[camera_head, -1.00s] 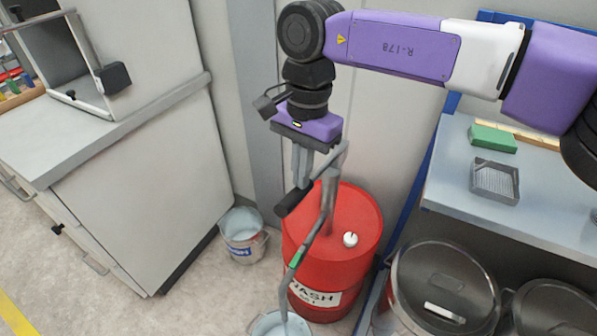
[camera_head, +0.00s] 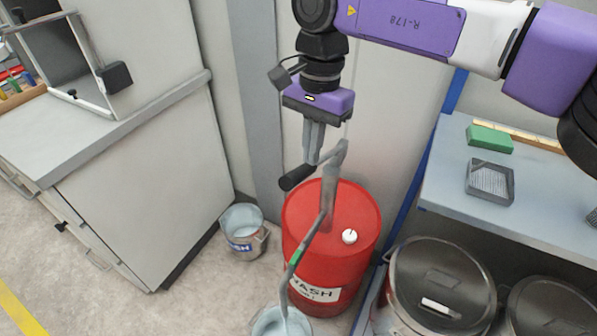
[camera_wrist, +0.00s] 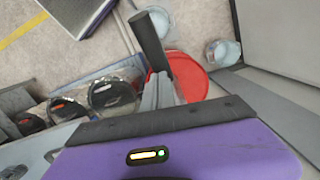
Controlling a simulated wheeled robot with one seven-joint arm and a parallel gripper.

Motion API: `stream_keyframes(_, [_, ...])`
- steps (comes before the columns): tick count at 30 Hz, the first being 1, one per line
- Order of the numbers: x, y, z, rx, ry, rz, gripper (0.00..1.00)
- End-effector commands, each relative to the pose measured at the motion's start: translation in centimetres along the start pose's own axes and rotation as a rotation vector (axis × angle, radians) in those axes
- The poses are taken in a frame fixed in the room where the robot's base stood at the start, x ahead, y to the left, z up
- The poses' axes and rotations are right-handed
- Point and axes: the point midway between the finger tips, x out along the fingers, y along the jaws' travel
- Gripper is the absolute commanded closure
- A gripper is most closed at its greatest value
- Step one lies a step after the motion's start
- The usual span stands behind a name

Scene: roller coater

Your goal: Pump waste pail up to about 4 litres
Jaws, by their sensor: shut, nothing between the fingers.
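The red drum (camera_head: 300,235) stands on the floor with a grey hand pump (camera_head: 330,190) on its top. The pump's lever ends in a black grip (camera_head: 296,178), which also shows in the wrist view (camera_wrist: 147,38). My gripper (camera_head: 313,160) is shut and empty, pointing down at the lever beside the black grip; I cannot tell whether it touches. In the wrist view its fingers (camera_wrist: 161,92) overlap the lever. The hose (camera_head: 297,257) with a green band runs down into a pail (camera_head: 278,324), cut off at the bottom edge. Its label and level are not readable.
Another metal pail (camera_head: 243,238) with a blue label stands by the grey cabinet (camera_head: 135,190). Lidded metal bins (camera_head: 440,275) stand right of the drum, below a shelf (camera_head: 500,215) holding a green block (camera_head: 489,138) and a grey tray (camera_head: 490,180). Open floor lies at lower left.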

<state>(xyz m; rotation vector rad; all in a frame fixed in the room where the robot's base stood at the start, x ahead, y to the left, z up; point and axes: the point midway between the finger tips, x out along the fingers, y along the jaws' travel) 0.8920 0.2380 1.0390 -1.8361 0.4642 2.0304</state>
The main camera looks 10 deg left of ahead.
Motion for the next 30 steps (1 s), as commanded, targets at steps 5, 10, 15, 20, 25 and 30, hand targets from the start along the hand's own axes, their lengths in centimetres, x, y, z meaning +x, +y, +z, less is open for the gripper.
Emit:
stream_keyframes(5, [-3.0,-0.1,0.0,0.0,0.002,-0.002,1.0])
stream_keyframes(10, [-4.7,-0.1,0.0,0.0,0.0,-0.001,1.0])
stream_keyframes(15, [-5.2,0.0,0.0,-0.001,0.0,0.0,1.0])
stream_keyframes(20, [-5.2,0.0,0.0,-0.001,0.0,0.0,1.0])
stream_keyframes(25, [-5.2,0.0,0.0,-0.001,0.0,0.0,1.0])
stream_keyframes(30, [-5.2,0.0,0.0,0.0,0.0,0.0,1.0])
